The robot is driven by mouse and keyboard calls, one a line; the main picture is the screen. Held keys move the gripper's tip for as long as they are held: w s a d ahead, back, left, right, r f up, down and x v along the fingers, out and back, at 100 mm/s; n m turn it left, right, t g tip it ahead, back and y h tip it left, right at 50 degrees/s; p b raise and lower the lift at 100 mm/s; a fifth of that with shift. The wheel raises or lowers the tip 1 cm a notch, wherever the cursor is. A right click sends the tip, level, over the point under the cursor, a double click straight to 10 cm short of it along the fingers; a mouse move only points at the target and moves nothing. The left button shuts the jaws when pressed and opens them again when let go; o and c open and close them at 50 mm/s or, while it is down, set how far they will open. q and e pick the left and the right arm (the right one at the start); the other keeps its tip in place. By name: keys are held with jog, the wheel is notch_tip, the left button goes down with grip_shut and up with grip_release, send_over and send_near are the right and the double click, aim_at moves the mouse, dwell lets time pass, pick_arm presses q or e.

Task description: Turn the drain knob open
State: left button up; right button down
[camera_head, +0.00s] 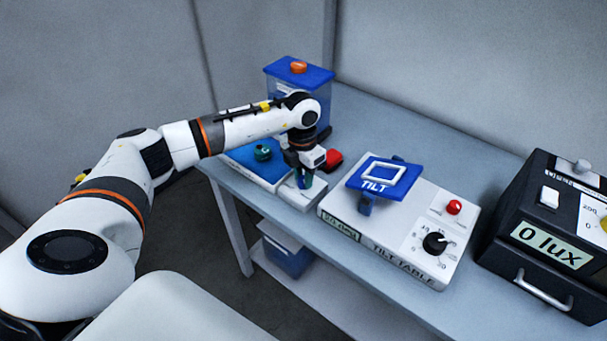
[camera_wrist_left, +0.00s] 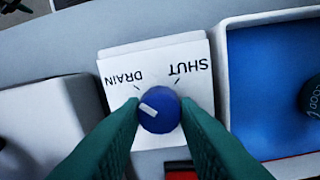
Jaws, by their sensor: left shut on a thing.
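The drain knob (camera_wrist_left: 158,112) is a round blue knob with a white pointer line, on a white plate (camera_wrist_left: 200,128) marked DRAIN and SHUT. The pointer slants up and left in the left wrist view, on the DRAIN side. My left gripper (camera_wrist_left: 160,113) is shut on the knob, with one green finger on each side. In the head view, my left gripper (camera_head: 304,184) reaches down to the small white box (camera_head: 304,197) that bears the knob. The fingers hide the knob there. My right gripper is out of view.
A blue-topped panel with a dark green knob (camera_head: 263,153) lies left of my gripper. A blue tank (camera_head: 285,92) stands behind, a red part (camera_head: 333,159) close by. The tilt table (camera_head: 400,255) is just right, a black lux box (camera_head: 520,245) further right.

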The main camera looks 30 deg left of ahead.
aim_at(302, 178)
pick_arm(q)
jog(key=o, duration=1)
jog(key=r+b, duration=0.1)
jog(key=r, duration=0.3)
jog(key=r+b, duration=0.1)
jog(key=r, duration=0.7)
jog(key=shift+w+a+r+b, duration=0.1)
jog(key=shift+a+b, duration=0.15)
jog(key=shift+b, duration=0.15)
